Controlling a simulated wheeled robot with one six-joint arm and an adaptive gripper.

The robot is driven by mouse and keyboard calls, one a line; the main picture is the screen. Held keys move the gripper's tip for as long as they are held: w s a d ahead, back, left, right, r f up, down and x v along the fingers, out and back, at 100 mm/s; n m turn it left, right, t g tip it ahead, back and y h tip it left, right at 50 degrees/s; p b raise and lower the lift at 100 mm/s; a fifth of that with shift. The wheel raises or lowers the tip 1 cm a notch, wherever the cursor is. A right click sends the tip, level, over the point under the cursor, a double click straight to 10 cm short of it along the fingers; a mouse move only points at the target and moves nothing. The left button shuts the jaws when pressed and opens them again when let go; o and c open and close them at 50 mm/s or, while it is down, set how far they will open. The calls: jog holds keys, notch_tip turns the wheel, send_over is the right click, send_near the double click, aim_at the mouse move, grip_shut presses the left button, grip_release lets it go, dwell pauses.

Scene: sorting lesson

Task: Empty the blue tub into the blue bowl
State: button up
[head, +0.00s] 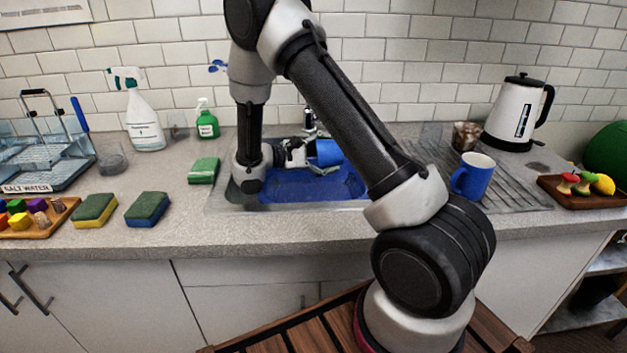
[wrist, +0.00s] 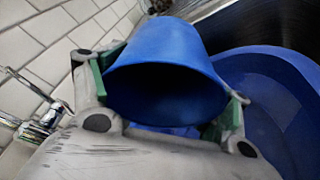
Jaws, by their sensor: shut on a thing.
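The blue tub (head: 328,152) is held by my gripper (head: 306,155) over the sink. In the wrist view, my gripper (wrist: 168,98) has its green-padded fingers on both sides of the tub (wrist: 170,45). The tub is tilted, its open mouth facing the wrist camera; its inside is dark, and I cannot tell whether anything is in it. The blue bowl (head: 345,186) sits in the sink below the tub. It also shows at the right of the wrist view (wrist: 262,78). My arm hides part of the bowl, and its contents cannot be made out.
A blue mug (head: 472,176) stands on the draining board at right, near a kettle (head: 515,115). A green sponge (head: 203,170) and a green bottle (head: 207,125) are left of the sink. The tap (wrist: 38,128) is close to my gripper.

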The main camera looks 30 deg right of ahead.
jog(key=d+f+y, duration=0.1)
jog(key=s+d+f+m+t+y, duration=0.1)
jog(key=y, duration=0.1)
jog(key=shift+f+y, duration=0.15)
jog(key=shift+y, duration=0.15)
jog(key=shift+w+a+f, duration=0.1)
jog(key=shift+f, duration=0.05)
jog(key=shift+s+d+y, duration=0.2)
jog(key=shift+d+y, duration=0.2)
jog(key=shift+d, duration=0.05)
jog(key=shift+d+f+y, duration=0.15)
jog(key=shift+f+y, duration=0.05)
jog(key=shift+y, duration=0.1)
jog(key=s+d+r+m+t+y, duration=0.1)
jog(key=d+t+y, duration=0.4)
jog(key=y, duration=0.7)
jog(key=shift+s+d+r+m, duration=0.35)
jog(key=shift+s+m, duration=0.35)
jog(key=shift+s, duration=0.05)
